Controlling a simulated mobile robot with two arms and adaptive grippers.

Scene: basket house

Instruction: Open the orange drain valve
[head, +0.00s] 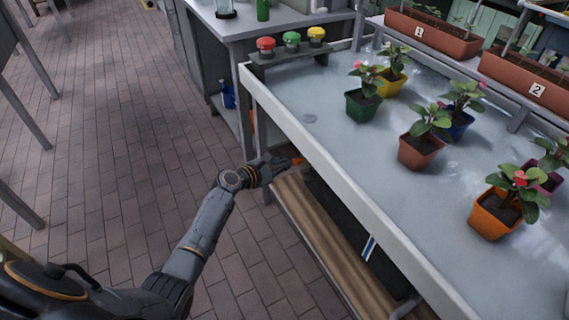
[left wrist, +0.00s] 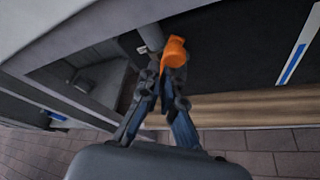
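The orange drain valve (left wrist: 175,49) sits under the tray table on a grey pipe in the left wrist view. In the head view only a small bit of the orange valve (head: 298,161) shows beside the table's edge, behind my gripper. My left gripper (left wrist: 165,74) reaches it from below. Its two fingers come close together, with the lower part of the orange handle between their tips, and look shut on it. In the head view my left gripper (head: 280,166) is at the table's left side, below the rim. My right gripper is in neither view.
The tray table (head: 318,146) holds several potted plants, with a drain hole (head: 310,118) near its left rim. Red, green and yellow buttons (head: 291,39) stand at its far end. A wooden shelf (head: 318,238) runs below. The brick floor at left is free.

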